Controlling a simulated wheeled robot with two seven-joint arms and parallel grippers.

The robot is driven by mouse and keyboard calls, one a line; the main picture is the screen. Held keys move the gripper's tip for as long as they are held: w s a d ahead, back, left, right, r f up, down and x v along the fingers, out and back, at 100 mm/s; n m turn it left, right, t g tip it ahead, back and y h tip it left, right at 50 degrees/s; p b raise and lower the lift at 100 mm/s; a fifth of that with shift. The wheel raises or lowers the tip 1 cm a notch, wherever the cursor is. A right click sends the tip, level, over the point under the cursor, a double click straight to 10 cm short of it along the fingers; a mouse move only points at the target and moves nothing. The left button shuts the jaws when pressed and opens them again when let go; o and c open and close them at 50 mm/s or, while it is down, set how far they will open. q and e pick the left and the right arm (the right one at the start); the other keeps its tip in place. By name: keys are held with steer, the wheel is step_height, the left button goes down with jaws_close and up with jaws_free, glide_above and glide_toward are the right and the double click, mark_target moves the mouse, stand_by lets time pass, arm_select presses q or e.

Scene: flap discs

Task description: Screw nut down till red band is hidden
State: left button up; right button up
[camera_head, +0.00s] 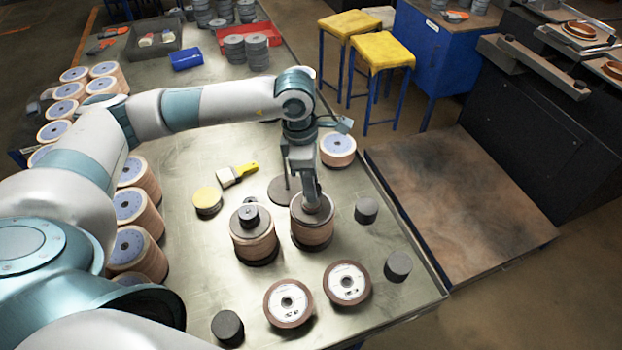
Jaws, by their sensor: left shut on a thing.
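My left gripper (311,197) reaches down onto the top of the right-hand stack of flap discs (312,232) and is shut on the nut there. The nut is mostly hidden by the fingers, and I cannot make out a red band. A second stack (254,245) stands just left of it, with a dark nut (248,213) on a post at its top. Behind them a round dark base (282,190) with a thin upright rod stands on the metal table. My right gripper is not in view.
Two flap discs (347,283) lie in front of the stacks. Dark cylinders (366,210) stand to the right. A yellow-topped tin (207,199) and a brush (238,174) lie left. Disc stacks (131,207) line the left side. The table's right edge is close.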

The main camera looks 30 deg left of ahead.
arm_select(q)
steer(key=shift+f+b, duration=1.25)
steer(key=shift+b, duration=0.4)
stand_by(1.8)
steer(key=o, duration=1.1)
steer(key=shift+a+r+b, duration=0.1)
steer(key=shift+r+b, duration=0.4)
steer(key=shift+r, duration=0.35)
steer(key=shift+s+a+r+b, duration=0.25)
steer(key=shift+r+b, duration=0.6)
steer(key=shift+r, duration=1.75)
steer(key=shift+s+a+r+b, duration=0.1)
steer(key=shift+a+r+b, duration=0.2)
steer(key=shift+r+b, duration=1.5)
steer(key=shift+s+a+r+p, duration=0.1)
steer(key=shift+a+r, duration=0.2)
steer(key=shift+r, duration=3.15)
